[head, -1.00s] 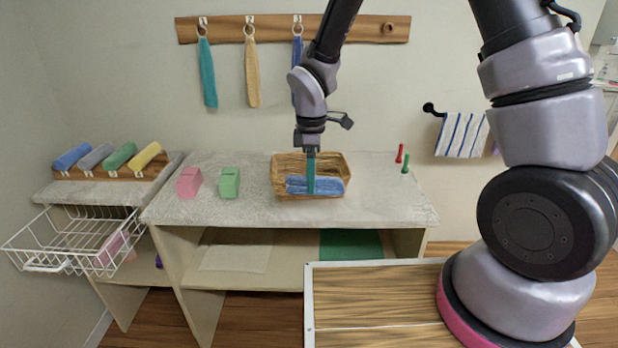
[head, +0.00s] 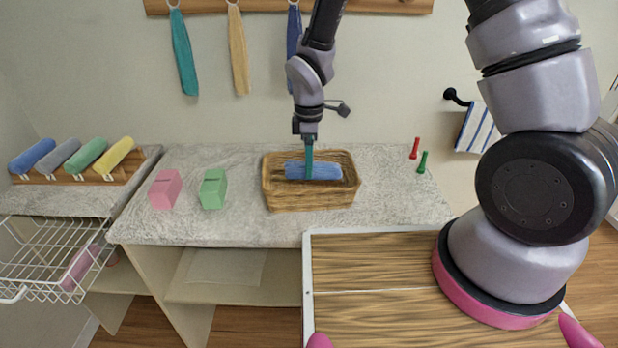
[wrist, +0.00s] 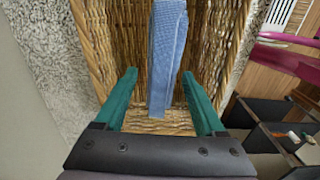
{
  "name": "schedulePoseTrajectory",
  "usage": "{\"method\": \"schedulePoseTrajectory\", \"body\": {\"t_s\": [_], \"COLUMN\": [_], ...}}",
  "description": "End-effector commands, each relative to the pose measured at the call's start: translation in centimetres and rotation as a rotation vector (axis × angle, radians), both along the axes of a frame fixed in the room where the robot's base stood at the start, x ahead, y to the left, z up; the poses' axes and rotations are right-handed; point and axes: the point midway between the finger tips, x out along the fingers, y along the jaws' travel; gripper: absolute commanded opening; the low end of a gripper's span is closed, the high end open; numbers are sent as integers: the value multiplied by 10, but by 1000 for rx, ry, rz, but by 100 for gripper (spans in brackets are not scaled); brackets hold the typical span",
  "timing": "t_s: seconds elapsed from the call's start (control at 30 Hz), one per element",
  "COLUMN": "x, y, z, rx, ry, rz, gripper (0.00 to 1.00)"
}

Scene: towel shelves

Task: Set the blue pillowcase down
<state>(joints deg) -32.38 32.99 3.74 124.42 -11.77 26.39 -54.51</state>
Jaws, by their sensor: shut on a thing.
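The blue pillowcase (head: 331,170) is a folded blue bundle within the outline of the wicker basket (head: 312,199) in the head view. My gripper (head: 309,176) points straight down and is shut on the pillowcase, with one teal finger showing in front of it. In the wrist view the pillowcase (wrist: 166,50) runs lengthwise between the two teal fingers (wrist: 159,74), over the woven basket floor (wrist: 140,50). I cannot tell whether its underside touches the basket floor.
Red (head: 414,148) and green (head: 423,162) pegs stand at the right. A rack of rolled towels (head: 75,160) and a wire basket (head: 50,262) are at the left. Counter between is clear.

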Motion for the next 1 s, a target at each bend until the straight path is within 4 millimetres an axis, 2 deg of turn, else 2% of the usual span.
{"method": "schedulePoseTrajectory", "body": {"t_s": [0.4,0.8,0.83,0.87,0.9,1.0], "x": [0,0,0,0,0,0], "y": [0,0,0,0,0,0], "z": [-50,-54,-54,-54,-54,-54], "rx": [0,0,0,0,0,0], "ry": [0,0,-1,-1,-1,-1], "rz": [0,0,0,0,0,0], "gripper": [12,12,83,95,100,100]}}
